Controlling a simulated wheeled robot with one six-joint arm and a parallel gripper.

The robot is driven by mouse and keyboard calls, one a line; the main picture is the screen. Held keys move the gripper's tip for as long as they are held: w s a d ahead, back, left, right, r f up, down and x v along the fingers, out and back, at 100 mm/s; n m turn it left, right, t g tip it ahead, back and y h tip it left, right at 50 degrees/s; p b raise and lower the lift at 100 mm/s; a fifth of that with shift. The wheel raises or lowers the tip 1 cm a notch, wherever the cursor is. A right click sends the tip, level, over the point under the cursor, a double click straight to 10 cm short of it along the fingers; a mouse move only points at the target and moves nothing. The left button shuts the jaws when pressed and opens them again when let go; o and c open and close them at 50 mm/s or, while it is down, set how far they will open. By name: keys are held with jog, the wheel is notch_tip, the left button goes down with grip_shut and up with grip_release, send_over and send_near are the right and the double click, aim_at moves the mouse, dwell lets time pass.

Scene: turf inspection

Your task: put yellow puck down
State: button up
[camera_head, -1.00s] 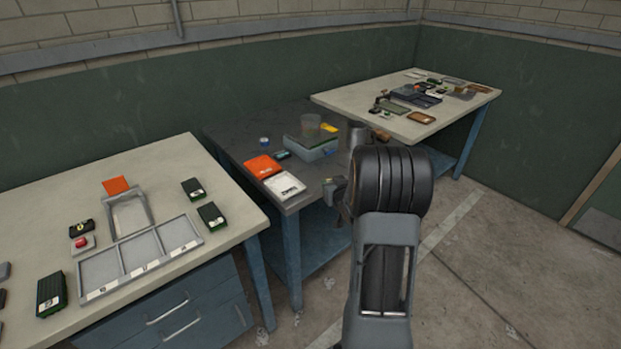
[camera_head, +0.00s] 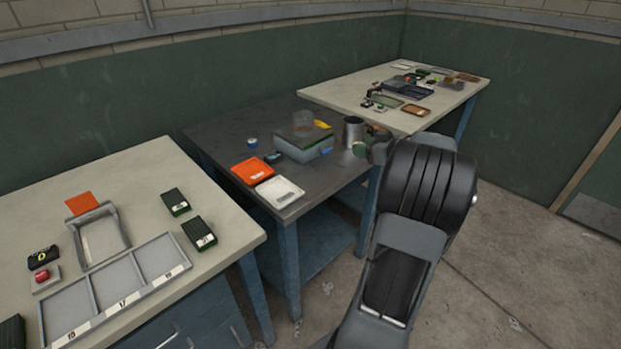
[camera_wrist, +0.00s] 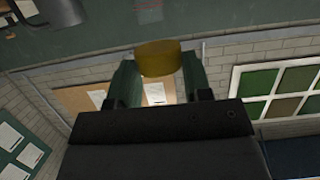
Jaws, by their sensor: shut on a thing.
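The yellow puck (camera_wrist: 158,60) is a short round disc, dull yellow in the wrist view. My gripper (camera_wrist: 158,78) is shut on it, with one green finger on each side of it. The puck cannot be made out clearly there. A grey metal cup (camera_head: 353,132) stands just behind and left of my gripper in the picture.
The middle bench carries an orange case (camera_head: 252,171), a white case (camera_head: 280,190) and a grey-green box (camera_head: 305,146). The left bench (camera_head: 145,190) holds a divided tray (camera_head: 95,292). The far table (camera_head: 340,97) is crowded with small items. Bare floor lies at right.

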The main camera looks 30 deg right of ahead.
jog(key=w+a+f+b, duration=0.2)
jog(key=w+a+f, duration=0.2)
jog(key=w+a, duration=0.25)
jog(key=b, duration=0.2)
send_over(316, 182)
jog(key=f, duration=0.5)
jog(key=shift+s+d+f, duration=0.1)
jog(key=shift+s+d, duration=0.05)
jog(key=shift+d, duration=0.1)
jog(key=f, duration=0.2)
jog(key=shift+w+a+f, duration=0.25)
jog(key=shift+w+f, duration=0.05)
jog(key=shift+f, duration=0.45)
jog(key=shift+f, duration=0.1)
jog(key=shift+f, duration=0.15)
jog(key=o, duration=0.9)
jog(key=shift+f+b, duration=0.1)
jog(key=shift+b, duration=0.3)
